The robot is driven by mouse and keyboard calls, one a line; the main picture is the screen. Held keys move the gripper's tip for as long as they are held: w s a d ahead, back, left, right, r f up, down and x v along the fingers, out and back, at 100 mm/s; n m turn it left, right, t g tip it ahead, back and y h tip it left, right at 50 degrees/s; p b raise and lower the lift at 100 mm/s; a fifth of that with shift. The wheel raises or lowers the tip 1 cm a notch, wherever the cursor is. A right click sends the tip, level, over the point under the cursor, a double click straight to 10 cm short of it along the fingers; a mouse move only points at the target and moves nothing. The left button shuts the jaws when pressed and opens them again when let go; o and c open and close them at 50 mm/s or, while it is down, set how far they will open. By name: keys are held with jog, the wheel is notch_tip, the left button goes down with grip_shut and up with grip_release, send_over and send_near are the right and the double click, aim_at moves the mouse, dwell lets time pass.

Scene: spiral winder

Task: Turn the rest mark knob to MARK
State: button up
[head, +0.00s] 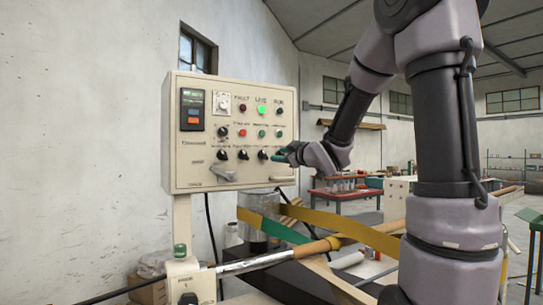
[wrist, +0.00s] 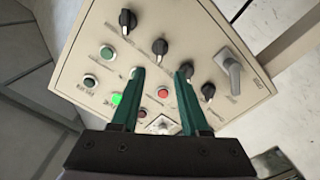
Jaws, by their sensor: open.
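A beige control panel (head: 178,90) faces me on the left in the head view. Its lower row holds several black knobs; the labels are too small to read, so I cannot tell which is the rest mark knob. In the wrist view one black knob (wrist: 160,47) is just beyond and between my fingertips, apparently not gripped. Another knob (wrist: 186,69) is by the right finger's tip, and one (wrist: 127,19) is farther out. My gripper (head: 278,156) is open, with green fingers (wrist: 162,70), in front of the panel's lower right. It hides the row's right end.
The panel also has a lit green lamp (head: 262,110), a red button (head: 242,132), a display (head: 192,110) and a grey lever (head: 223,173). Below it are a metal roller (head: 265,260) and yellow and green bands. A red table (head: 345,194) stands behind.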

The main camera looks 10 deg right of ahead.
aim_at(265, 154)
jog(key=x, duration=1)
jog(key=shift+f, duration=0.1)
grip_shut()
